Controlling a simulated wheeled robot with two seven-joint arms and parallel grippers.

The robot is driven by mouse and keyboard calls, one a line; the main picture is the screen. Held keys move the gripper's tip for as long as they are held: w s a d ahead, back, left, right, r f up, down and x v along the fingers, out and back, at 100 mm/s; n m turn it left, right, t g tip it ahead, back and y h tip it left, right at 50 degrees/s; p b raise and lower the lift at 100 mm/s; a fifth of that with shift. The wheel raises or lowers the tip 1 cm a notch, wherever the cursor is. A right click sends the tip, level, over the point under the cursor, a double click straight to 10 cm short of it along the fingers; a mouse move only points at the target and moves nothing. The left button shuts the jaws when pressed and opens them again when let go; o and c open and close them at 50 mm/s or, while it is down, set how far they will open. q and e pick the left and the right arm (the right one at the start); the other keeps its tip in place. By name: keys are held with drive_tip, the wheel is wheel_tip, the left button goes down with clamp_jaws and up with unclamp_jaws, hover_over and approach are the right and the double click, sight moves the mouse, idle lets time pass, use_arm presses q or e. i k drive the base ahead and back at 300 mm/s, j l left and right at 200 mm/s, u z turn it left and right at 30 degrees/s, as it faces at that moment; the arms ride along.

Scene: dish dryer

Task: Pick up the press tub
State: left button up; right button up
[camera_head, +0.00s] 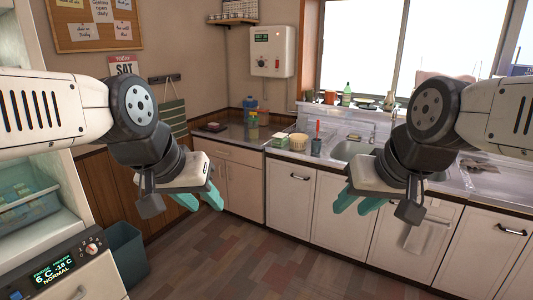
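No thing in view is clearly marked as the press tub. A translucent bluish container (28,207) sits on a shelf in the open white appliance at the left edge. My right gripper (357,201) hangs in front of the cabinets below the sink, also open and empty. Both are well apart from these containers.
The white appliance has a control panel (63,267) with a lit display. A dark bin (125,258) stands on the floor beside it. The counter (232,134) carries blue and yellow containers at the back. The tiled floor (265,262) in the middle is clear.

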sight(253, 122)
drive_tip(key=i+j+u, duration=0.1)
drive_tip(key=i+u, duration=0.15)
drive_tip(key=i, duration=1)
drive_tip(key=i+l+u, duration=0.2)
drive_tip(key=i, duration=1)
drive_tip(key=i+j+z, duration=0.2)
drive_tip(key=i+j, duration=0.15)
drive_tip(key=i+j+z, duration=0.2)
drive_tip(key=i+j, duration=0.25)
drive_tip(key=i+j+z, duration=0.25)
drive_tip(key=i+j, duration=0.15)
drive_tip(key=i+j+z, duration=0.2)
drive_tip(key=j, duration=0.4)
drive_tip(key=i, duration=0.1)
